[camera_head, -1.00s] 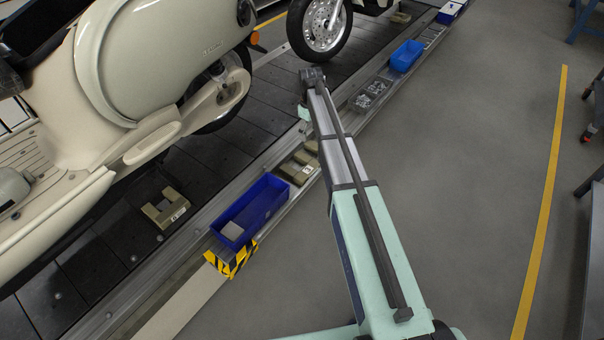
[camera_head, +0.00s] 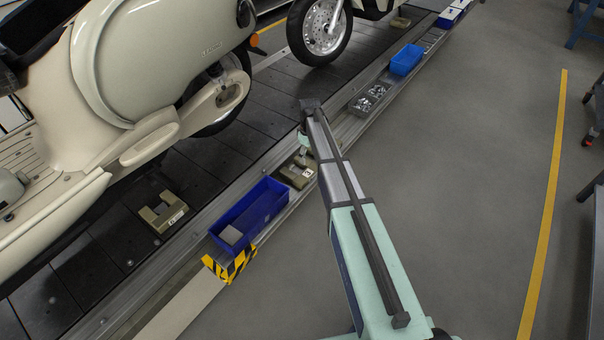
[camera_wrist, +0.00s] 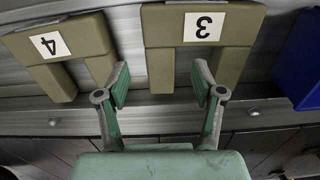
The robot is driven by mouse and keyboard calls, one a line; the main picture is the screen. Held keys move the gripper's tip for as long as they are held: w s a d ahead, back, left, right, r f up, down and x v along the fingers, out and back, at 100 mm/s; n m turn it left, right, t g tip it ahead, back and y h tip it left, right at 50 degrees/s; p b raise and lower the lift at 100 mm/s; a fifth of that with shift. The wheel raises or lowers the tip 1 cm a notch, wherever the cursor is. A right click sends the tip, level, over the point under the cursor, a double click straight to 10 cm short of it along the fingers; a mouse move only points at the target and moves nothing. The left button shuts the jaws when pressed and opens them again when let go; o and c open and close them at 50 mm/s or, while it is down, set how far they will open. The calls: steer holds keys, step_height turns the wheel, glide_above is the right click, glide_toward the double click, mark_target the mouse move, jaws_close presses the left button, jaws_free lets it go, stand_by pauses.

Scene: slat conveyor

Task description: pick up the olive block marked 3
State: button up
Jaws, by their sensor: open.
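The olive block marked 3 (camera_wrist: 203,52) is a U-shaped piece lying on the metal rail ledge, with its label upside down in the wrist view. My gripper (camera_wrist: 161,82) is open and empty. Its fingers appear on either side of the block's left leg in that view, the right finger over the slot; I cannot tell how far above or whether they touch. A similar block marked 4 (camera_wrist: 62,50) lies just left of it. In the head view my gripper (camera_head: 304,143) is just over olive blocks on the rail (camera_head: 296,176), partly hidden by my arm.
A blue bin (camera_head: 268,203) stands beside the blocks on the rail and shows in the wrist view (camera_wrist: 299,55). Another olive block (camera_head: 163,212) lies on the dark slats. A cream scooter (camera_head: 150,85) stands beyond the rail.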

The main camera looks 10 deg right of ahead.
mark_target(308, 162)
steer(key=f, duration=0.2)
steer(key=f+b, duration=0.1)
steer(key=f, duration=0.2)
steer(key=shift+w+a, duration=0.15)
steer(key=shift+w, duration=0.05)
jaws_close()
